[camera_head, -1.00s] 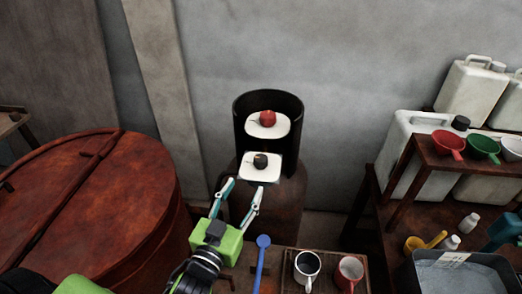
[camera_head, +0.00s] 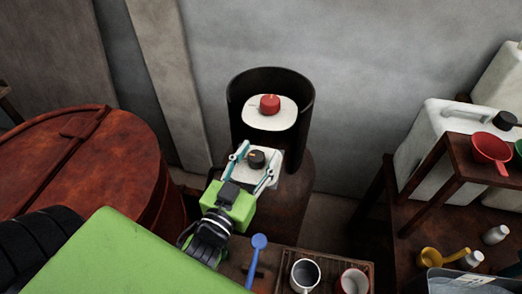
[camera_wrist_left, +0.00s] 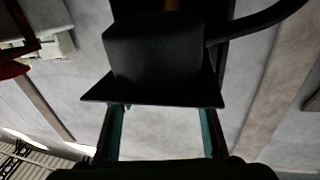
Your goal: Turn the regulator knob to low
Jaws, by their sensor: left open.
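A red knob (camera_head: 270,103) sits on the upper white plate (camera_head: 284,122), inside a curved black shield. I cannot tell from labels which knob is the regulator. In the left wrist view the teal fingers (camera_wrist_left: 163,133) stand apart below a dark block that I cannot identify. My right gripper is not in view.
The black shield (camera_head: 239,96) stands close around the upper plate. A rusty vat lid (camera_head: 95,165) is at left. A blue spoon (camera_head: 258,243) and two mugs (camera_head: 305,272) are near the front. A shelf with a red scoop (camera_head: 491,147) and white jugs stands at right.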

